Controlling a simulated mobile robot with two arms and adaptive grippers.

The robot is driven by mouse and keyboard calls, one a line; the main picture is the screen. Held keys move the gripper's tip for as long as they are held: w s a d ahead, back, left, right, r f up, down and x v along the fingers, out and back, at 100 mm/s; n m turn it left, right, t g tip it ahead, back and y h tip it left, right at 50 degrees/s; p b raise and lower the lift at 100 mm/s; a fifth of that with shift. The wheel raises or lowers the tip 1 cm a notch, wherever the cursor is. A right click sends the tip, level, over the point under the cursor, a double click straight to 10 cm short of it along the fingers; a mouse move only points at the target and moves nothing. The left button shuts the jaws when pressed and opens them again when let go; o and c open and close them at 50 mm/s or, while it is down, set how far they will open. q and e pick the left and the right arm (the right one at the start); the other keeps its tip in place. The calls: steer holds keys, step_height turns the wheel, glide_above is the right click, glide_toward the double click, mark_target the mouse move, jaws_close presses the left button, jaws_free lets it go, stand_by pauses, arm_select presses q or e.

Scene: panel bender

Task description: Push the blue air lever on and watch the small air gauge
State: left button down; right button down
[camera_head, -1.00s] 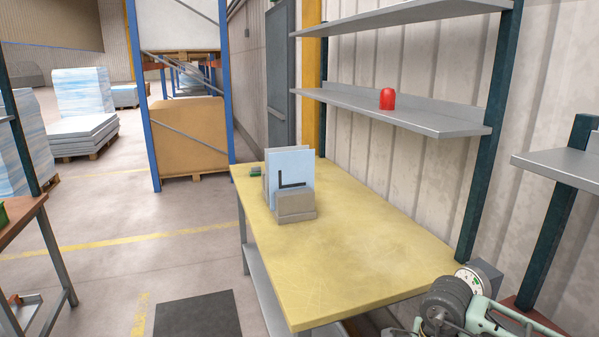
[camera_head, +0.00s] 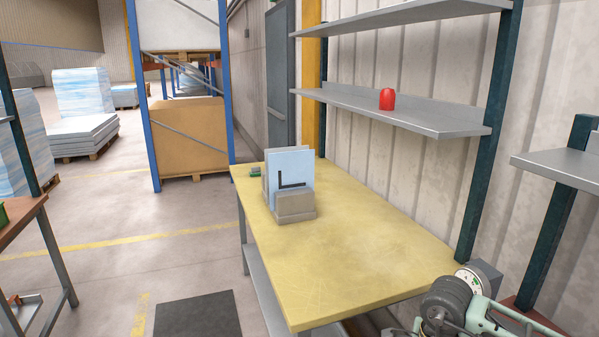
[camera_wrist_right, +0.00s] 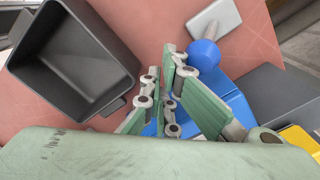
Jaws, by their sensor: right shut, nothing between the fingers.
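In the right wrist view my right gripper (camera_wrist_right: 163,75) is shut with nothing in it. Its green fingers lie over a blue body with a round blue knob (camera_wrist_right: 205,53), which may be the air lever. The knob is right beside the fingertips; I cannot tell whether they touch. The fingers hide part of the blue body. In the head view a small round white dial (camera_head: 470,279), which looks like the gauge, shows at the lower right beside my right arm. Its reading is too small to make out. My left gripper is out of view.
A dark grey bin (camera_wrist_right: 75,60) stands left of my right gripper on a reddish surface (camera_wrist_right: 160,20). A grey plate (camera_wrist_right: 222,18) lies beyond the knob. In the head view a yellow-topped table (camera_head: 370,250) carries a sheet holder (camera_head: 295,205); a red object (camera_head: 387,99) sits on a shelf.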

steer(key=shift+w, duration=0.15)
steer(key=shift+w+a+b, duration=0.35)
steer(key=shift+w+b, duration=0.2)
steer(key=shift+w, duration=0.4)
steer(key=shift+w+a+b, duration=0.35)
steer(key=shift+w+b, duration=0.15)
steer(key=shift+w, duration=0.45)
steer(key=shift+w+a+b, duration=0.35)
steer(key=shift+w+b, duration=0.2)
steer(key=shift+w, duration=0.4)
steer(key=shift+s, duration=0.15)
steer(key=shift+s+d, duration=0.3)
steer(key=shift+s, duration=0.3)
steer(key=shift+r+p, duration=2.1)
steer(key=shift+r, duration=1.95)
steer(key=shift+a+f, duration=0.1)
